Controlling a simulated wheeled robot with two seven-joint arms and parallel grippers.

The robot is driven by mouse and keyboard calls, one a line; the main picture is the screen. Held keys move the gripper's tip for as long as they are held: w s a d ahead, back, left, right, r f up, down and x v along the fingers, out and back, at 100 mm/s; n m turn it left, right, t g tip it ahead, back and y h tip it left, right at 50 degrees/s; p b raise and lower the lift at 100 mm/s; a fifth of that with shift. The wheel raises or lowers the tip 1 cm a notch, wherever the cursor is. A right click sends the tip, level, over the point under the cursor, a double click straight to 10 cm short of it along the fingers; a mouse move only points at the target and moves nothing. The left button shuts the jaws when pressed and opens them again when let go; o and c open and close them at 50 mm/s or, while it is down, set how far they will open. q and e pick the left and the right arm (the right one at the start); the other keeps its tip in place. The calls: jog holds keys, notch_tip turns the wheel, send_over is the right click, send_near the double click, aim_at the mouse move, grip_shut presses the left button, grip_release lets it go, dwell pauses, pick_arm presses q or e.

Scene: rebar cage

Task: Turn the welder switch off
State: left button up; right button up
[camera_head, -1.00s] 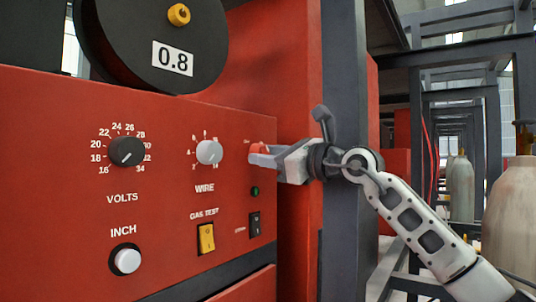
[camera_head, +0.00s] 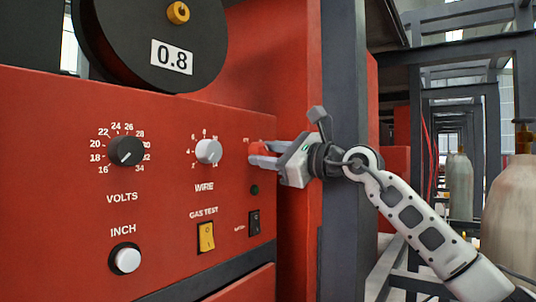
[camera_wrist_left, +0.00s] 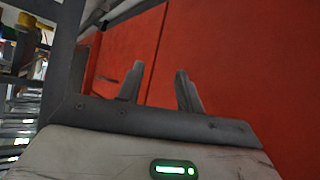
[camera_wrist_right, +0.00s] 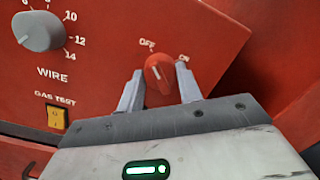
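The welder (camera_head: 60,150) is a red panel with dials and switches. Its red rotary switch (camera_wrist_right: 160,74) sits between OFF and ON labels in the right wrist view, and its white mark points up-left toward OFF. My right gripper (camera_head: 262,155) is at this switch, with its fingers (camera_wrist_right: 158,85) on either side of the knob. Narrow gaps show between fingers and knob, so it looks open. The small lamp (camera_head: 255,190) below the switch is dark. My left gripper (camera_wrist_left: 160,85) is open and empty, facing a red surface; it is outside the head view.
The panel also has a volts dial (camera_head: 126,151), a wire dial (camera_head: 208,151), a yellow gas test switch (camera_head: 206,237), a black rocker switch (camera_head: 254,223) and a white inch button (camera_head: 127,260). A dark post (camera_head: 345,150) stands behind my right wrist. Gas cylinders (camera_head: 510,215) stand at right.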

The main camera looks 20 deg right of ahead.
jog(key=o, duration=0.4)
pick_arm(q)
jog(key=shift+s+f, duration=0.1)
pick_arm(e)
jog(key=shift+d, duration=0.1)
pick_arm(q)
jog(key=f+b, duration=0.1)
jog(key=b, duration=0.1)
jog(key=d+b, duration=0.1)
jog(key=b, duration=0.2)
jog(key=shift+w+f+h, duration=0.25)
jog(key=shift+f+h, duration=0.05)
jog(key=shift+f, duration=0.05)
pick_arm(e)
jog(key=v, duration=1.5)
jog(key=shift+s+d, duration=0.25)
jog(key=shift+s, duration=0.1)
pick_arm(q)
jog(key=shift+f, duration=0.1)
